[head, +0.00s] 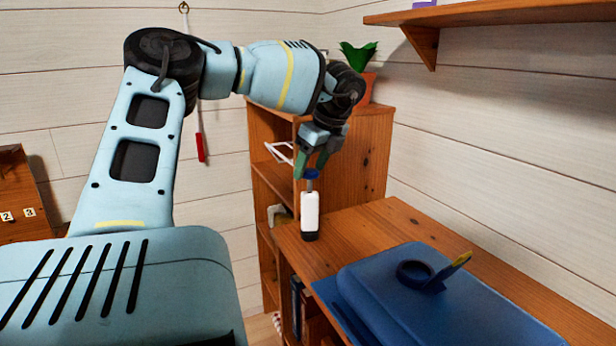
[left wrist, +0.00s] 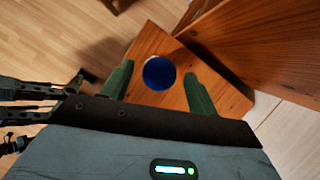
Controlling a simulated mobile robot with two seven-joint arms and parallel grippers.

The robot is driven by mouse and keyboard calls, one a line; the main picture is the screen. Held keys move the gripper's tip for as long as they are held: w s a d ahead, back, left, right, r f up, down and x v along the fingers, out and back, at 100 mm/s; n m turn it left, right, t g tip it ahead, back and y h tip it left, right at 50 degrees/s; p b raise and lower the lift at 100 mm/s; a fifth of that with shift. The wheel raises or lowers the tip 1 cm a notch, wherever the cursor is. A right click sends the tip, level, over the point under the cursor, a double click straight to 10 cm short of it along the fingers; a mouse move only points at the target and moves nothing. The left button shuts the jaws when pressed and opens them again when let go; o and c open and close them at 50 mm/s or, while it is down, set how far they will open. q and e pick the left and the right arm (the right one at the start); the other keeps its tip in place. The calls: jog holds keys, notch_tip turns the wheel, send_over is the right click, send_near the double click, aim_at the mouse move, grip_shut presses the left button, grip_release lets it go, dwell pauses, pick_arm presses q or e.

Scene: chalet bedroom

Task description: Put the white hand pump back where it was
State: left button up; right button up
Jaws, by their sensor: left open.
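The white hand pump (head: 310,208) stands upright on the wooden desk top (head: 385,222), near its far left corner. It has a white body, a black lower part and a blue top. My left gripper (head: 311,166) is directly above it, open, with green fingers pointing down near the blue top. In the left wrist view the round blue top of the pump (left wrist: 159,73) shows between the two spread fingers of my left gripper (left wrist: 158,78), with gaps on both sides. The pump's body is hidden below its top there. My right gripper is not in view.
A blue case (head: 440,305) lies on the desk at the right, with a dark blue tape-like ring (head: 414,272) on it. A wooden shelf unit (head: 372,150) with a potted plant (head: 360,62) stands behind the desk. A wall shelf (head: 490,12) is at upper right.

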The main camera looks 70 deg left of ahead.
pick_arm(q)
jog(key=v, duration=0.8)
